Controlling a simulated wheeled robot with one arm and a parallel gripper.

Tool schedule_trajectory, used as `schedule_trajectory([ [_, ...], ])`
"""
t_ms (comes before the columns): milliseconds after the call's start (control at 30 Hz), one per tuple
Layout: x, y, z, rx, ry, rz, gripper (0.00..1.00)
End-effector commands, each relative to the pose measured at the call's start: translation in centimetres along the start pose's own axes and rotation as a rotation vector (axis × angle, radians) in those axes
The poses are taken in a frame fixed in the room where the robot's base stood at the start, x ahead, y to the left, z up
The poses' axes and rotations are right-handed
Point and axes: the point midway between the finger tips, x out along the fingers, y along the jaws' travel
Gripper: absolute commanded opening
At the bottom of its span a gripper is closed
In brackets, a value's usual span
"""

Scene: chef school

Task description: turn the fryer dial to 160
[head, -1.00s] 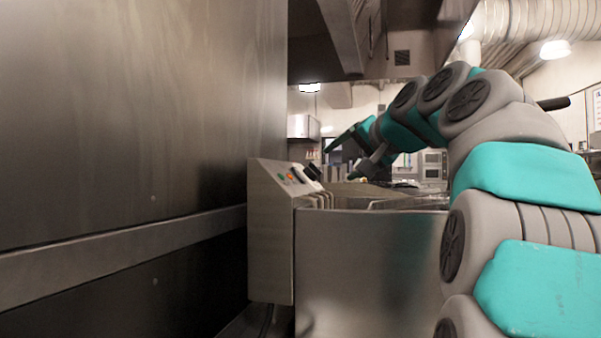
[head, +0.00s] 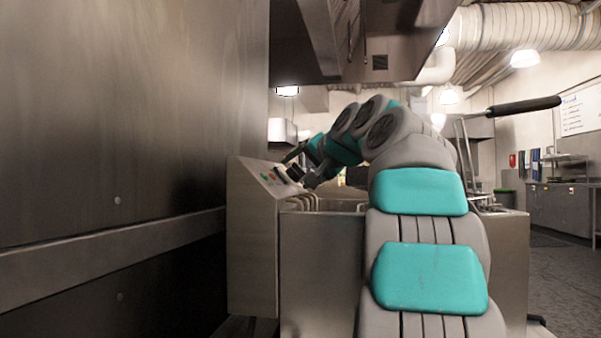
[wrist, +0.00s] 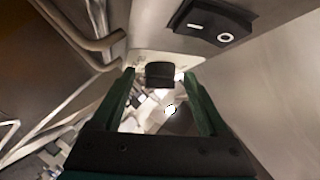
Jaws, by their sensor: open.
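In the wrist view, a small black knob (wrist: 160,74), which looks like the dial, sticks out from the panel's lower edge. My gripper (wrist: 160,78) is open with its two dark green fingers on either side of the knob, and I see gaps between them and it. Any numbers on the dial are not readable. In the head view, my gripper (head: 294,166) is at the panel and partly covers it.
A black rocker switch (wrist: 214,22) sits on the panel close to the knob. Bent metal rods (wrist: 98,28) are to the left in the wrist view. The fryer's steel body (head: 320,260) is below my arm. Open floor (head: 565,275) shows at the right.

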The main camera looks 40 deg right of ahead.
Motion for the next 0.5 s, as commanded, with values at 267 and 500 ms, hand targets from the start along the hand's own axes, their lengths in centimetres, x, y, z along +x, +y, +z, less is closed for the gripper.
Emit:
schedule_trajectory([
  [267,0.0,0.02,-0.03,0.0,0.001,0.0,0.7],
  [500,0.0,0.04,-0.04,0.0,0.001,0.0,0.43],
])
